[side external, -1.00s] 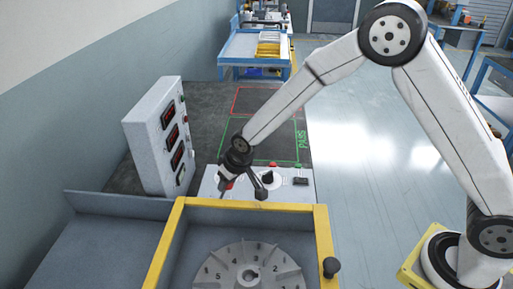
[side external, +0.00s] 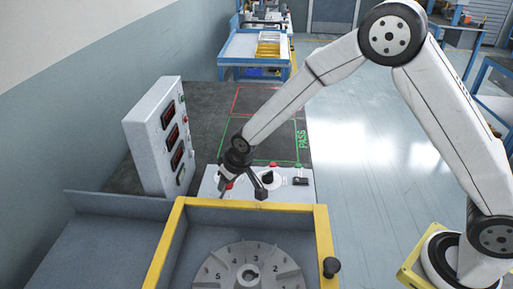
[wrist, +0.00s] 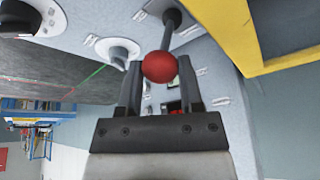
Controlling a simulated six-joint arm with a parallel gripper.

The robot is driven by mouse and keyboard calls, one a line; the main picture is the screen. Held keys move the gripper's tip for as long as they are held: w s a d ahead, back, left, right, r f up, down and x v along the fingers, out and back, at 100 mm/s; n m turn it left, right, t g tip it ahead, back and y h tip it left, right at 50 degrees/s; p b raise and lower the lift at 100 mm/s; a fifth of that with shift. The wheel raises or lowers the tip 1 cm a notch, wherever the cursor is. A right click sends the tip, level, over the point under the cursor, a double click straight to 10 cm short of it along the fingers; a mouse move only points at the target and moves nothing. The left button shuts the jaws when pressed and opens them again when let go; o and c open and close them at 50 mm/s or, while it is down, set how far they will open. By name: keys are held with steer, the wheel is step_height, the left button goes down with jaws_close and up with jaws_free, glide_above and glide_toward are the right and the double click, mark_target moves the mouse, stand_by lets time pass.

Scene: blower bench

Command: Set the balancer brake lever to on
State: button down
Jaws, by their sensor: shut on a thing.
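The brake lever shows in the wrist view as a dark rod (wrist: 176,36) with a red ball knob (wrist: 160,67). The rod runs from a dark pivot on the light grey panel to the knob. My gripper (wrist: 160,78) is shut on the red knob, with one dark finger on each side of it. In the side external view my gripper (side external: 230,180) is low over the panel (side external: 209,184) behind the yellow frame. There the fingers hide much of the lever, and only a bit of the red knob (side external: 229,186) shows. The panel's lettering is too small to read.
A rotary knob (wrist: 118,51) sits on the panel close to the lever. A yellow-framed enclosure (side external: 252,205) with a numbered rotor (side external: 248,268) stands in front. A display box (side external: 158,137) stands at the left. The dark bench top behind the panel is clear.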

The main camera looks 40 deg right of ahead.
steer(key=shift+w+a, duration=0.1)
steer(key=shift+a, duration=0.05)
steer(key=shift+w+a+r+g+h, duration=0.15)
steer(key=shift+w+a+g+h, duration=0.35)
steer(key=shift+g+h, duration=0.1)
steer(key=shift+w+a+r+g+h, duration=0.15)
steer(key=shift+w+a+g+h, duration=0.35)
steer(key=shift+g+h, duration=0.1)
steer(key=shift+w+a+f+n+g+h, duration=0.2)
steer(key=shift+w+a+n+g+h, duration=0.2)
steer(key=shift+w+a+g+h, duration=0.85)
steer(key=shift+s+d, duration=0.1)
steer(key=shift+d, duration=0.05)
steer(key=shift+c, duration=1.2)
jaws_free()
steer(key=v, duration=0.7)
steer(key=shift+r, duration=0.35)
